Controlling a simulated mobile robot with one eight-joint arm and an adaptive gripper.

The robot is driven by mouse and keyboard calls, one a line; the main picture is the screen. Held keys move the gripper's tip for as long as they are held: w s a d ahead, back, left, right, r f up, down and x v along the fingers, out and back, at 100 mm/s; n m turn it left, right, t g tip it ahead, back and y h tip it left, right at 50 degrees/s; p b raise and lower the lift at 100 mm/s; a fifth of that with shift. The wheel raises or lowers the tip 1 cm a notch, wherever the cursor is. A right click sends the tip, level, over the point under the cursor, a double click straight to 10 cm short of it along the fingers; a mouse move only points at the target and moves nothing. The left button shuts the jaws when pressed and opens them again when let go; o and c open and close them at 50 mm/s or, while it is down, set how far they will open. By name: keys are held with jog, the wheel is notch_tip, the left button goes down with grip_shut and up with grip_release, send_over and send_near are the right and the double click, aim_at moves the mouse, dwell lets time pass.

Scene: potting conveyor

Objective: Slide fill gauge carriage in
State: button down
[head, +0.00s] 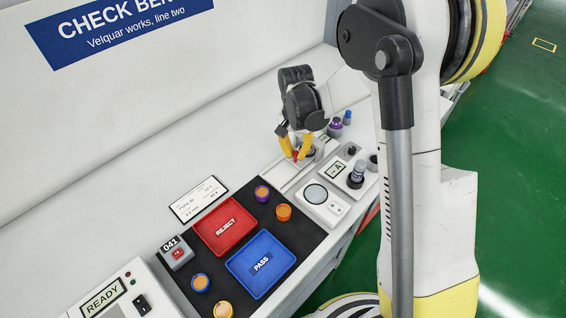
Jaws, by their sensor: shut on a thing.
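My gripper (295,156) has yellow fingertips and points down at the light grey fill gauge (285,171), at the back right of the bench. The fingertips are shut on a small red part of the fill gauge carriage (296,154). The fingers and the gripper body hide most of the carriage, so I cannot tell exactly where it sits along its slide.
Right of the gauge are a panel marked "A" (336,170) with a knob and a unit with a round dial (322,198). A red REJECT tray (225,226) and blue PASS tray (261,264) lie on a black mat with several round pieces. Purple and blue-topped items stand behind.

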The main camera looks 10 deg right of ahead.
jog(key=shift+w+d, duration=0.2)
jog(key=c, duration=1.4)
grip_release()
jog(key=shift+d, duration=0.15)
jog(key=shift+o, duration=0.2)
notch_tip(320, 180, up, 12)
jog(key=shift+a, duration=0.25)
jog(key=shift+w, duration=0.1)
